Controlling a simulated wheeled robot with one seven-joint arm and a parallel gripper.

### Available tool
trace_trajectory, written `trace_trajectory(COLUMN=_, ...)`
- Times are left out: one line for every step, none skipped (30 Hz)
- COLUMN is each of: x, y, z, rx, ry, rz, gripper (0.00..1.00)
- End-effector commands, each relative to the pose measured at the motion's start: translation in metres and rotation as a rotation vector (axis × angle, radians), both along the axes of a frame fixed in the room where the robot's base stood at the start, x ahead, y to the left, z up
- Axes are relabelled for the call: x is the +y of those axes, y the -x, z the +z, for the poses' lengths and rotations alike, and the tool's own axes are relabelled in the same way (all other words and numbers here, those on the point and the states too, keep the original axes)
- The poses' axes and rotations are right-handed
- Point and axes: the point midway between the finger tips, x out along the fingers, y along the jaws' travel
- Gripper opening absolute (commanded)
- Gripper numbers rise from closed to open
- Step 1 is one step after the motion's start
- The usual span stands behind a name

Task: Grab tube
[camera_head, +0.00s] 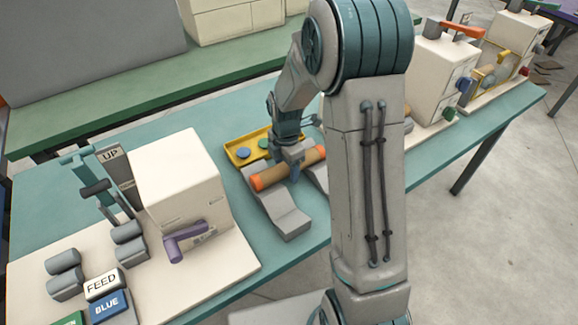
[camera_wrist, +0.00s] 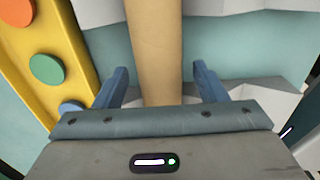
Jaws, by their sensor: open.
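A brown tube (camera_head: 283,172) with orange ends lies across a grey cradle (camera_head: 285,217) on the teal table. In the wrist view the tube (camera_wrist: 155,50) runs away from my gripper, between its two blue fingers. My gripper (camera_head: 297,168) is above the middle of the tube in the head view, its fingers reaching down around it. My gripper (camera_wrist: 162,86) is open, with a gap between each finger and the tube. My arm hides part of the cradle's right side.
A yellow tray (camera_head: 232,152) with coloured discs sits just behind the tube. A white machine (camera_head: 180,180) with a purple crank (camera_head: 185,243), levers and labelled buttons stands at left. More white machines (camera_head: 440,75) stand at back right. Bare table (camera_head: 245,97) shows behind the tray.

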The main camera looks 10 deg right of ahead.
Motion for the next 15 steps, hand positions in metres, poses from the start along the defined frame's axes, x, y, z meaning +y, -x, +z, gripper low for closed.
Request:
trace_trajectory(x=-0.0001, y=-0.0001, z=-0.0019, rx=-0.001, ry=0.0, rz=0.0, gripper=0.65)
trace_trajectory(x=-0.0002, y=-0.0002, z=-0.0024, rx=-0.001, ry=0.001, rz=0.0, gripper=0.65)
trace_trajectory(x=-0.0002, y=-0.0003, z=-0.0025, rx=-0.001, ry=0.001, rz=-0.001, gripper=0.65)
trace_trajectory(x=-0.0002, y=-0.0003, z=-0.0025, rx=-0.002, ry=0.0, rz=-0.001, gripper=0.65)
trace_trajectory(x=-0.0002, y=-0.0003, z=-0.0024, rx=-0.002, ry=0.0, rz=-0.001, gripper=0.65)
trace_trajectory(x=-0.0002, y=-0.0003, z=-0.0024, rx=-0.001, ry=0.001, rz=-0.001, gripper=0.65)
trace_trajectory(x=-0.0002, y=-0.0003, z=-0.0023, rx=-0.001, ry=0.001, rz=-0.001, gripper=0.65)
trace_trajectory(x=-0.0003, y=-0.0002, z=-0.0023, rx=-0.001, ry=0.001, rz=-0.001, gripper=0.6)
trace_trajectory(x=-0.0002, y=-0.0003, z=-0.0023, rx=-0.001, ry=0.001, rz=-0.001, gripper=0.49)
trace_trajectory(x=-0.0003, y=-0.0002, z=-0.0022, rx=-0.001, ry=0.001, rz=0.0, gripper=0.4)
trace_trajectory(x=-0.0003, y=-0.0002, z=-0.0022, rx=-0.001, ry=0.001, rz=-0.001, gripper=0.32)
trace_trajectory(x=-0.0003, y=-0.0002, z=-0.0022, rx=-0.001, ry=0.001, rz=0.0, gripper=0.21)
trace_trajectory(x=-0.0002, y=-0.0003, z=-0.0022, rx=-0.001, ry=0.0, rz=0.0, gripper=0.17)
trace_trajectory(x=-0.0002, y=-0.0003, z=-0.0021, rx=-0.001, ry=0.0, rz=-0.001, gripper=0.17)
trace_trajectory(x=-0.0002, y=-0.0003, z=-0.002, rx=-0.002, ry=0.0, rz=-0.001, gripper=0.17)
